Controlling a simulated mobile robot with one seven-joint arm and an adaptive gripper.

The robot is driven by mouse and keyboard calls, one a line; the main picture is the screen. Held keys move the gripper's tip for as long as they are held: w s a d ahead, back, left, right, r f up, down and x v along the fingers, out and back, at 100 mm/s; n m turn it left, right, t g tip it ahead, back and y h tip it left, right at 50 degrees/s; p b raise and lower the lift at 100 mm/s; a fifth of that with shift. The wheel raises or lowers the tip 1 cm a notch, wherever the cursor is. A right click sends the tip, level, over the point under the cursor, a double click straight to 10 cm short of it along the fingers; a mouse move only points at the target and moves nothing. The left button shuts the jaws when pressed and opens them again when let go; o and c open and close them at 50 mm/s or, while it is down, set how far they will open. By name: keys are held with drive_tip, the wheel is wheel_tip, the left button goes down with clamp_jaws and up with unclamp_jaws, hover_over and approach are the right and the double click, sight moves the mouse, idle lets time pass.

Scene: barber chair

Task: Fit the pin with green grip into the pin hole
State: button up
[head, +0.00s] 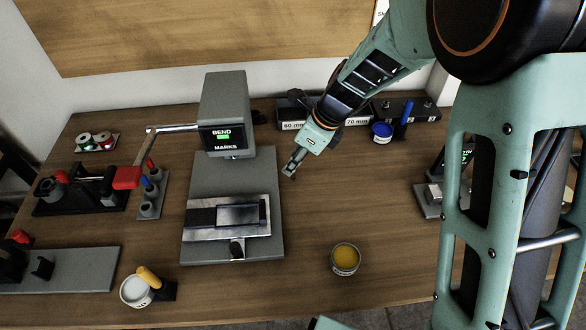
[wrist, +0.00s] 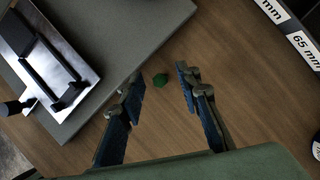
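I cannot make out the pin hole in either view.
The grey press marked BEND MARKS (head: 228,115) stands left of my gripper on its grey base plate (head: 235,170). A yellow paint can (head: 345,259) is in front, a blue one (head: 381,132) behind. A red-handled lever (head: 127,178) is left. The table right of the press is mostly clear.

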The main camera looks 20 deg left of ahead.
clamp_jaws()
drive_tip(key=shift+r, duration=0.1)
idle(0.4)
